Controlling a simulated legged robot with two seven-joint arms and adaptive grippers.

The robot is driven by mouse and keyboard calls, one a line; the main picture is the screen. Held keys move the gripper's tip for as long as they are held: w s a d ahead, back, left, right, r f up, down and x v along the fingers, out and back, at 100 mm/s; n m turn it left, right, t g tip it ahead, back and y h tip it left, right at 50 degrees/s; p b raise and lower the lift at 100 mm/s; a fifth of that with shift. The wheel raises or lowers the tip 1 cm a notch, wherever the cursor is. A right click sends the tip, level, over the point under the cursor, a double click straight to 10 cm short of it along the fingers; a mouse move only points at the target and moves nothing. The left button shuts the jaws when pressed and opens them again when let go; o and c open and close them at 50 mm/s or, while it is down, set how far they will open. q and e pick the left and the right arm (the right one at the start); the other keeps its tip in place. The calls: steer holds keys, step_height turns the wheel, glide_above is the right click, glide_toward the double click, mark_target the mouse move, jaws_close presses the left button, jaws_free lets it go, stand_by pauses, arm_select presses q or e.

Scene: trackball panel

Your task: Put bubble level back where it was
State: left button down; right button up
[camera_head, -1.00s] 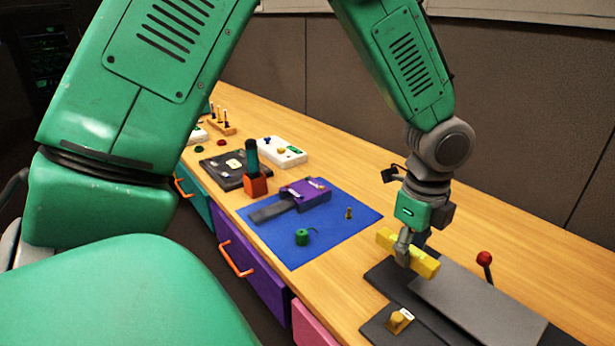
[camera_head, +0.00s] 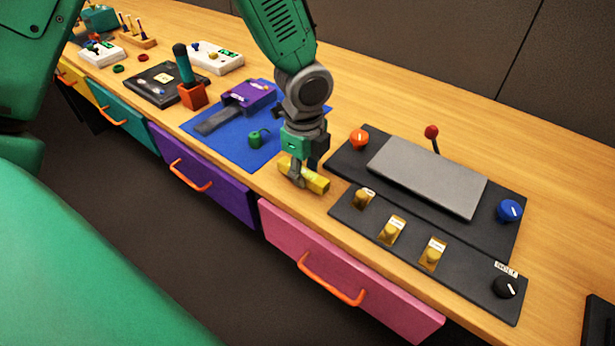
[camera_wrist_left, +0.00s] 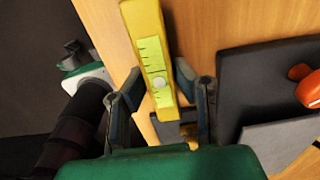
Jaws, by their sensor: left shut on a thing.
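The yellow bubble level (camera_head: 318,183) is in my left gripper (camera_head: 303,180), close to the table's front edge, between the blue mat and the black panels. I cannot tell whether it touches the table. In the left wrist view the level (camera_wrist_left: 147,35) shows its green scale with a pale round bubble. The fingers of my left gripper (camera_wrist_left: 162,95) are on either side of it, shut on it, and its lower end reaches between them. My right gripper is not in view.
The trackball panel (camera_head: 505,235) with grey plate, knobs and red-tipped lever is to the right; a smaller switch panel (camera_head: 345,208) lies before it. The blue mat (camera_head: 245,155) with a purple device (camera_head: 250,94) is left. A pink drawer (camera_head: 290,232) is below the edge.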

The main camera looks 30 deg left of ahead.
mark_target(309, 174)
arm_select(q)
steer(key=shift+a+f, duration=0.3)
steer(key=shift+f, duration=0.45)
steer(key=shift+w+a, duration=0.1)
steer(key=shift+d+r, duration=0.1)
steer(key=shift+d, duration=0.75)
steer(key=c, duration=1.3)
jaws_free()
steer(key=shift+d, duration=0.35)
steer(key=shift+a, duration=0.9)
steer(key=r, duration=0.3)
steer(key=d+r+p, duration=0.1)
steer(key=r, duration=0.3)
steer(key=r+p, duration=0.1)
steer(key=r, duration=0.3)
steer(key=shift+d+r, duration=0.1)
steer(key=shift+d, duration=0.1)
steer(key=shift+a+r, duration=0.1)
steer(key=shift+r, duration=0.35)
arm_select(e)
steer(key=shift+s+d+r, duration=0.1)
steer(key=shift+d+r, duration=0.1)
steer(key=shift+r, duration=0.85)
